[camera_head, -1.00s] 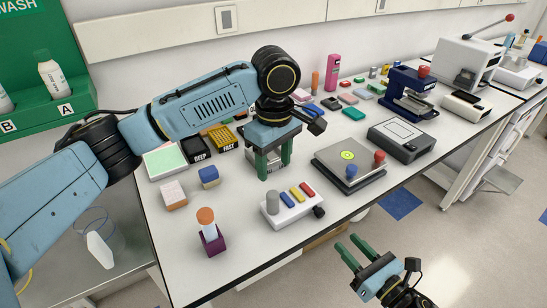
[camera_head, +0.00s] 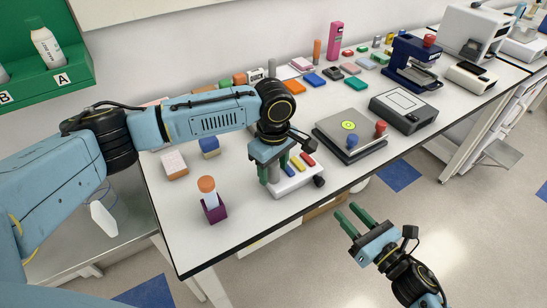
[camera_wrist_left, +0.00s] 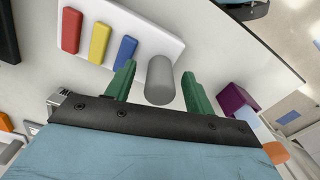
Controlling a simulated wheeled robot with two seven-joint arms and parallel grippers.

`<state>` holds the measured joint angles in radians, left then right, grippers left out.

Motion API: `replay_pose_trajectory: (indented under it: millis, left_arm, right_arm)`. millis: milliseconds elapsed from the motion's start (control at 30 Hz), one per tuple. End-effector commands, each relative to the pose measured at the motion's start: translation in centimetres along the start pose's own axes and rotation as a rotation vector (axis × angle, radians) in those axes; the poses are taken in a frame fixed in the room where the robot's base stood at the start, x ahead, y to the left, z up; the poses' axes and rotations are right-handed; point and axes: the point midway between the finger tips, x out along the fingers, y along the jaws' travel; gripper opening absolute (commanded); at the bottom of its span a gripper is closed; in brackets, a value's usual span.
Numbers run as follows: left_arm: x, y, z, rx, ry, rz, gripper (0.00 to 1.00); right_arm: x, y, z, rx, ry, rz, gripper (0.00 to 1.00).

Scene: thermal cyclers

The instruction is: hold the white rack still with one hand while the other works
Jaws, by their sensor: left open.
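The white rack (camera_head: 295,184) lies near the front edge of the table. It carries blue, yellow and red bars, with a black knob at its right end. My left gripper (camera_head: 268,177) is open over its left end. In the left wrist view, the open fingers (camera_wrist_left: 158,72) stand on either side of the rack's grey cylinder (camera_wrist_left: 160,82), with gaps visible. The white rack (camera_wrist_left: 160,30) extends to the upper left there. I cannot tell how far down the fingers reach. My right gripper (camera_head: 349,212) is open and empty, beyond the table's front edge, over the floor.
A purple holder with an orange-capped tube (camera_head: 213,206) stands left of the rack.

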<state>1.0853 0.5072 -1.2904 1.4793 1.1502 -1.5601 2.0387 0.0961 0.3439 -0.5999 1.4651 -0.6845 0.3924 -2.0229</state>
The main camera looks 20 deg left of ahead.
Motion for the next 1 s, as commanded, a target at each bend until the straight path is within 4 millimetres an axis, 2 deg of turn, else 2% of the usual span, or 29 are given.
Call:
replay_pose_trajectory:
  millis: [300, 700, 1000]
  left_arm:
    - [0.23, 0.00, 0.03, 0.001, 0.000, 0.000, 0.52]
    - [0.19, 0.00, 0.03, 0.001, 0.000, 0.000, 0.00]
    - [0.18, 0.00, 0.03, 0.001, 0.000, 0.000, 0.00]
  right_arm:
    - [0.00, 0.00, 0.01, 0.000, 0.000, 0.000, 0.36]
    - [0.00, 0.00, 0.00, 0.000, 0.000, 0.000, 0.36]
    - [0.00, 0.00, 0.00, 0.000, 0.000, 0.000, 0.36]
